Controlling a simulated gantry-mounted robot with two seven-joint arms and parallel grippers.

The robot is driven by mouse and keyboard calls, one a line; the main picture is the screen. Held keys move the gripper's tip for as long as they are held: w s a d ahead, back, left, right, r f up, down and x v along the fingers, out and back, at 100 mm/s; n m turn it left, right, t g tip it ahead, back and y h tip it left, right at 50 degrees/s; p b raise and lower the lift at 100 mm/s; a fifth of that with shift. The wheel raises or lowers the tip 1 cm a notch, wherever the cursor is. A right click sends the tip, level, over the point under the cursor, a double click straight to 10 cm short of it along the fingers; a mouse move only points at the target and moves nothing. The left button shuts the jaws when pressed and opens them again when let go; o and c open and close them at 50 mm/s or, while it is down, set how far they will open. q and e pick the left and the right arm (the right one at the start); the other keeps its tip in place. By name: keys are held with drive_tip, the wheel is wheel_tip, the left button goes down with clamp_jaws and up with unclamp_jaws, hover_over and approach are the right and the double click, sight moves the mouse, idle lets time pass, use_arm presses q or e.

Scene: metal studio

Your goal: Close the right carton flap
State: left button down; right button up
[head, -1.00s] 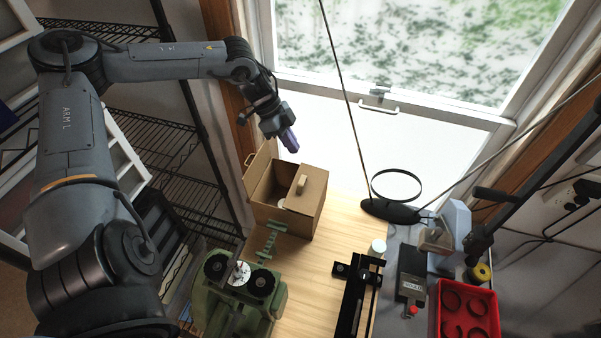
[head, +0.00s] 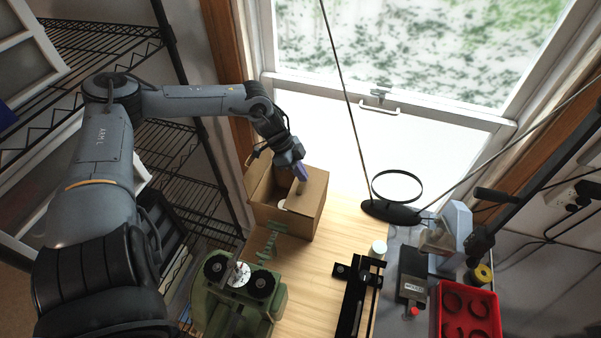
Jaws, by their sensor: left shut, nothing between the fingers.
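The brown carton (head: 283,216) stands on the wooden bench near the window. Its left flap (head: 258,174) stands open, and the box is open between the flaps. A small white thing (head: 282,204) shows inside the box. My left gripper (head: 302,173) is shut and empty, with its purple fingertips over the carton beside the right flap's upper edge. I cannot tell whether they touch it. My right gripper is out of view.
A green machine (head: 238,290) with dark round knobs and a green toothed part (head: 271,241) sit in front of the carton. A black rail (head: 354,303), a black ring stand (head: 391,211) and a red tray (head: 467,312) are to the right. Bare bench lies right of the carton.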

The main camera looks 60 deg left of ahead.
use_arm(q)
drive_tip(key=shift+f, duration=0.15)
drive_tip(key=shift+s+a+f+b, duration=0.15)
drive_tip(key=shift+f+b, duration=0.15)
drive_tip(key=shift+f, duration=0.15)
drive_tip(key=shift+s+a+f+b, duration=0.1)
drive_tip(key=shift+f+b, duration=0.15)
drive_tip(key=shift+f, duration=0.15)
drive_tip(key=shift+s+a+f, duration=0.1)
drive_tip(key=shift+s+a, duration=0.1)
drive_tip(key=shift+a, duration=0.05)
